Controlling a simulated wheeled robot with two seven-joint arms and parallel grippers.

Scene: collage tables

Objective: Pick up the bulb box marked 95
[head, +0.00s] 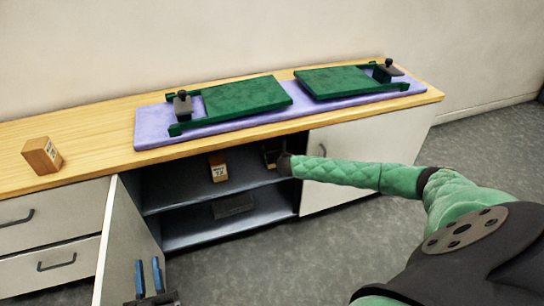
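Three small brown boxes with white labels show in the head view. One box (218,168) stands on the upper shelf inside the open cabinet; its label seems to carry a number I cannot read surely. A second box (269,154) is further right on that shelf, partly hidden by my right arm's end. A third box (42,155) stands on the counter at the left. I cannot tell which is marked 95. My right gripper (277,160) reaches into the cabinet by the second box; its fingers are not clear. My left gripper (148,264) is open and empty, low before the cabinet door.
The wooden counter (80,135) bears a purple mat (155,128) with two green clamp-like boards (245,96). The left cabinet door (125,240) stands open; the right door (365,145) is beside my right arm. A dark flat item (233,206) lies on the lower shelf.

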